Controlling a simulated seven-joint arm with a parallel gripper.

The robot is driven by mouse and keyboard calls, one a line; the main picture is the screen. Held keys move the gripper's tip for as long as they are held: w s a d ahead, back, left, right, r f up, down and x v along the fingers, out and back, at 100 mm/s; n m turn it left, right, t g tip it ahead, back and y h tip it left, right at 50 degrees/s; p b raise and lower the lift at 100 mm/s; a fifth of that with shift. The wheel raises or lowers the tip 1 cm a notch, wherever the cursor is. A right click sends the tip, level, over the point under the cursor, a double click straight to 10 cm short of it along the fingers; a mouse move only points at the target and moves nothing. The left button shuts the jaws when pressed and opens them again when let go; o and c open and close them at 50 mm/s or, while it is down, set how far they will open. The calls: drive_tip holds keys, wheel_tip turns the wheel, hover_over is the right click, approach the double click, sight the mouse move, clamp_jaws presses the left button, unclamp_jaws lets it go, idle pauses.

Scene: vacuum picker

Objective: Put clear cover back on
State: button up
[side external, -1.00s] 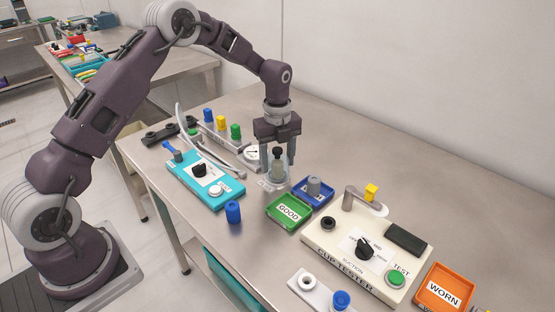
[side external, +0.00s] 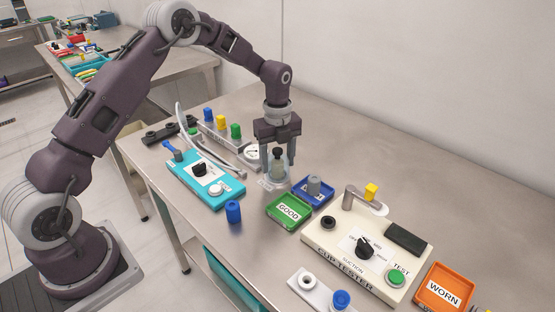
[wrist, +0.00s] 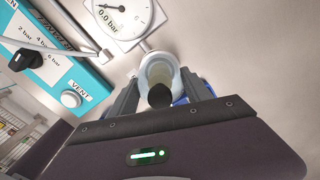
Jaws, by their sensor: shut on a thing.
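My gripper (side external: 277,163) points straight down over the back middle of the bench, between the teal panel and the blue tray. Its fingers are shut on the clear cover (side external: 268,172), a see-through cup-like piece. A greyish-green cylinder with a black top (side external: 277,165) shows between the fingers, within the outline of the cover. In the wrist view, the cover shows as a pale round rim (wrist: 157,62) between the fingers (wrist: 160,95), with the dark round top in front. Whether the cover touches what lies below is hard to tell.
A teal panel (side external: 190,185) with knob and hose lies left, near a round gauge (wrist: 118,18). A green GOOD tray (side external: 273,213) and blue tray (side external: 300,193) stand close right. The cup tester (side external: 330,240) and orange WORN tray (side external: 420,295) are farther right.

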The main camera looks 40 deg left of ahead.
sight(277, 149)
idle(0.4)
drive_tip(key=o, duration=1.8)
drive_tip(key=shift+o, duration=0.2)
drive_tip(key=shift+r, duration=3.5)
clamp_jaws()
drive_tip(key=shift+f, duration=0.2)
drive_tip(key=shift+f, duration=0.2)
